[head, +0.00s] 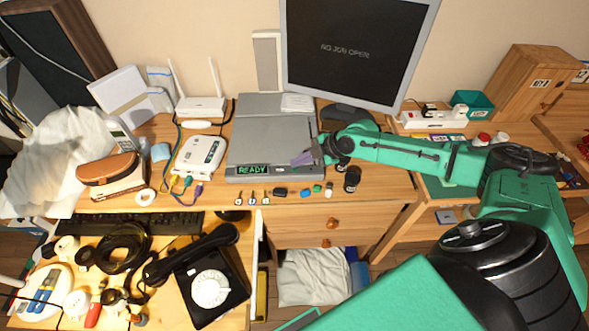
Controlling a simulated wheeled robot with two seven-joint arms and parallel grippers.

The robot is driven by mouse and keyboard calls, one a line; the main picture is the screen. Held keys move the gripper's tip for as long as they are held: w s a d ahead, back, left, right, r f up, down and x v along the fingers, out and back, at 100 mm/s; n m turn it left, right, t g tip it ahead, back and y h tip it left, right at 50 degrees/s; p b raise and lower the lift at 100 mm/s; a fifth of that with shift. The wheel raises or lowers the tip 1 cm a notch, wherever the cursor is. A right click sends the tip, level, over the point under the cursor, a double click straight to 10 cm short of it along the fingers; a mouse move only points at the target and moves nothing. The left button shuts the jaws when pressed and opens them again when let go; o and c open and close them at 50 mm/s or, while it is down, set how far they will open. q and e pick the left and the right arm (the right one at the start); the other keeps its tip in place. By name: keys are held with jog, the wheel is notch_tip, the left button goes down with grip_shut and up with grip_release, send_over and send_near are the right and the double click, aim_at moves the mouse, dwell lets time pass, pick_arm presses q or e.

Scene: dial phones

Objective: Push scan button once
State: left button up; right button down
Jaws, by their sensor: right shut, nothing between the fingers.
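The grey scanner (270,135) lies on the desk below the monitor, with its lid down. Its front display (253,170) reads "READY" in green letters. My right gripper (306,158) reaches in from the right over the scanner's front right corner. Its fingers are shut with nothing between them. They cover part of that corner, and the scan button cannot be made out. I cannot tell whether the fingertips touch the scanner. The monitor (355,48) shows "NO JOB OPEN". My left gripper is not in view.
Several small items lie along the desk edge before the scanner, with a dark bottle (352,179) at their right. A white router (201,106) and a white box device (200,155) stand left of the scanner. A black dial phone (210,287) sits on the lower left desk.

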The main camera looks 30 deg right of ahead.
aim_at(299, 170)
jog(key=shift+f+b, duration=0.35)
jog(key=shift+f, duration=0.1)
dwell(0.6)
jog(key=shift+r, duration=0.1)
jog(key=shift+r+p, duration=0.65)
jog(key=shift+r, duration=0.05)
notch_tip(299, 170, up, 5)
jog(key=p, duration=0.4)
jog(key=shift+r, duration=0.1)
dwell(0.7)
